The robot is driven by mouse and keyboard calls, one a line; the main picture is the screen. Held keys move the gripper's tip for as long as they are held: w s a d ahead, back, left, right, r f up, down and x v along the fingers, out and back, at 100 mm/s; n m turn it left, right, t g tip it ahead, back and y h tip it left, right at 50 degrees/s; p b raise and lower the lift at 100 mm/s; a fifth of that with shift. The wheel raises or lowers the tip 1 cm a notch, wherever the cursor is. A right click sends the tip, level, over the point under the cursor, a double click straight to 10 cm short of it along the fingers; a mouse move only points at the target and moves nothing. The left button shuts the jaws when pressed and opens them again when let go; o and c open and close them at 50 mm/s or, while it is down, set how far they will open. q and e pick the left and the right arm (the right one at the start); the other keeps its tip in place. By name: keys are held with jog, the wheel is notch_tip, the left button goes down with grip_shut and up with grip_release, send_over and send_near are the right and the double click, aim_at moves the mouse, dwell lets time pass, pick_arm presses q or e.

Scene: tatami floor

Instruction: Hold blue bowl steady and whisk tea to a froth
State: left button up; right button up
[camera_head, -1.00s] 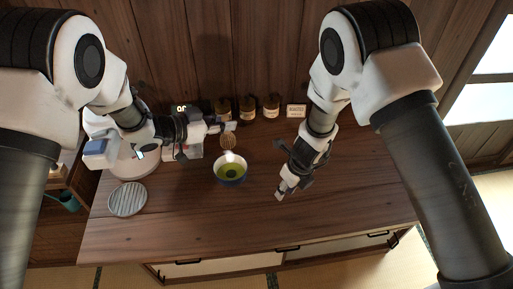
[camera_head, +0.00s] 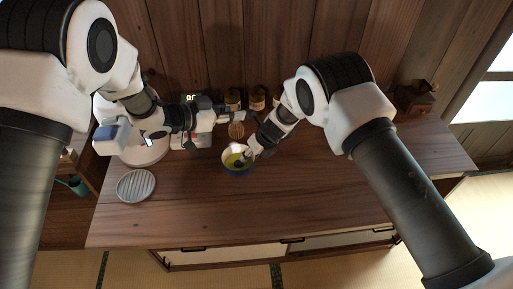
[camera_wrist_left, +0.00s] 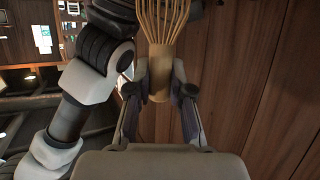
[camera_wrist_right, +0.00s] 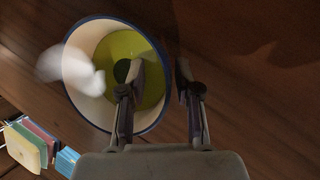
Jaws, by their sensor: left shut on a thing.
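The blue bowl (camera_head: 228,170) stands on the wooden table with green tea in it; the right wrist view shows its cream inside and blue rim (camera_wrist_right: 113,128). My left gripper (camera_head: 243,113) is shut on the handle of the bamboo whisk (camera_head: 237,131), tines clear in the left wrist view (camera_wrist_left: 165,25). The whisk hangs above and behind the bowl, apart from it. My right gripper (camera_head: 246,153) is open at the bowl's right rim. In the right wrist view its fingers (camera_wrist_right: 162,75) straddle the rim, one over the inside, one outside. Contact cannot be told.
A ribbed round plate (camera_head: 136,186) lies at the table's left. Labelled jars (camera_head: 257,100) stand along the back wall. A white round-based device (camera_head: 145,152) is behind the plate. A white blurred patch (camera_wrist_right: 70,72) covers part of the bowl. The front and right of the table are clear.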

jog(key=shift+w+a+f, duration=0.1)
jog(key=shift+a+f, duration=0.05)
jog(key=shift+f, duration=0.15)
grip_shut()
